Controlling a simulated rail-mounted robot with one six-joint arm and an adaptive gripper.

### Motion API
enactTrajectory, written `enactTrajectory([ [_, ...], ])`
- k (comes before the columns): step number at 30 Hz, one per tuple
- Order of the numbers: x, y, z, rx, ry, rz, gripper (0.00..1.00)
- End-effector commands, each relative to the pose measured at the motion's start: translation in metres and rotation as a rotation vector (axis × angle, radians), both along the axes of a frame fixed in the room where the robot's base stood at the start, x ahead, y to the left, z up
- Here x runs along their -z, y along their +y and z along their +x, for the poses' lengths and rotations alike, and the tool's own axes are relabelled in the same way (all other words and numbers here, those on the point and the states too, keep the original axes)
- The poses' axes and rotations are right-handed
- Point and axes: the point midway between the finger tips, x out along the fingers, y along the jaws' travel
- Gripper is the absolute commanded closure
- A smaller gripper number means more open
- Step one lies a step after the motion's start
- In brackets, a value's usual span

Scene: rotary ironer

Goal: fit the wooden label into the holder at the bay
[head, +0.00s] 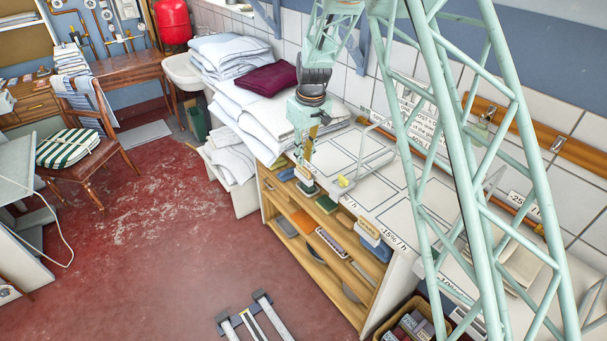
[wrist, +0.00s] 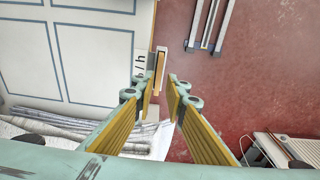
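My gripper (wrist: 162,97) points down in the wrist view, its two yellow-padded fingers apart with a gap of red floor between the tips. In the head view my gripper (head: 306,180) hangs at the front edge of the white table. A narrow orange-brown wooden piece with a pale edge (wrist: 160,66), likely the wooden label, shows at the table edge just beyond the fingertips, nearer the left finger. A pale strip runs beside it; I cannot tell whether this is the holder or whether the wood sits in it. I see nothing clearly gripped.
The white table (head: 345,160) has outlined bays and printed edge text. Under it, wooden shelves (head: 310,246) hold several small coloured items. Folded linen (head: 240,95) is piled at the table's far end. A floor rail frame (head: 253,318) lies in front. Red floor is otherwise clear nearby.

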Motion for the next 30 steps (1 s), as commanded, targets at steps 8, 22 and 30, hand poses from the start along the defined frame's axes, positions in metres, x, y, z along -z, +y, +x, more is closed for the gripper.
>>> enactTrajectory([
  [8,0.007,0.001,0.001,0.0,0.0,0.0,0.88],
  [22,0.019,0.001,0.002,0.0,0.002,0.0,0.88],
  [30,0.046,0.002,0.007,0.0,0.002,0.0,0.88],
])
